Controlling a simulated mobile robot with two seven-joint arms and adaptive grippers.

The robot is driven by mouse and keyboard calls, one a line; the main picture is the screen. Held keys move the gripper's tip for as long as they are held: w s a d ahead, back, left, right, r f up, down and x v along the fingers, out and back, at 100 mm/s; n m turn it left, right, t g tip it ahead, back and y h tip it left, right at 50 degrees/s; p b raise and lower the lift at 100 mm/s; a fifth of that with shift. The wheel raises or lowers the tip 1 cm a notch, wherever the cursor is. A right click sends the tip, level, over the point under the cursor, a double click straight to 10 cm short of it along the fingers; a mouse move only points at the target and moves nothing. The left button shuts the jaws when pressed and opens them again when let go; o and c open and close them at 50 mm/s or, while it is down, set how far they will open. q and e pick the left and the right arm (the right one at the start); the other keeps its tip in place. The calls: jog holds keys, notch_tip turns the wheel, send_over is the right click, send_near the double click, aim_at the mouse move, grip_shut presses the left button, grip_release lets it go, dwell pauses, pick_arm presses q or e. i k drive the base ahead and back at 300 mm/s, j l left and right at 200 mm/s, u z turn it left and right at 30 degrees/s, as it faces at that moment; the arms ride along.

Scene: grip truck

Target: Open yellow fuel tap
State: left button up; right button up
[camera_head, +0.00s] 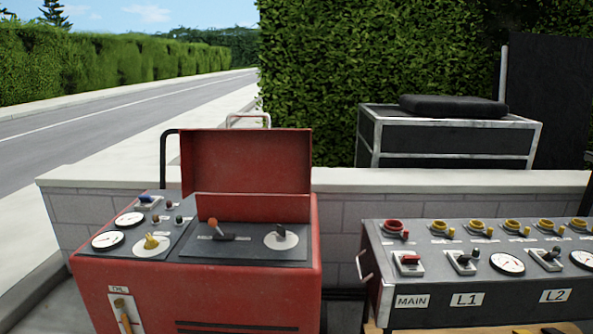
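A yellow lever tap (124,315) sits on a white plate low on the front left of the red generator (245,293). A separate yellow knob (152,242) stands on a round white dial on the generator's top panel. Neither of my grippers is in view.
The generator's red lid (245,160) stands raised. Its top panel holds gauges (130,219), switches and an orange-tipped lever (212,225). A distribution box (420,275) with red and yellow connectors stands to the right. A low wall (345,215) runs behind. A black case (450,140) stands beyond it.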

aim_at(151, 243)
jog(key=i+j, duration=0.4)
jog(key=i, duration=0.2)
jog(key=i+j, duration=0.4)
jog(key=i, duration=0.2)
jog(key=l+z, duration=0.05)
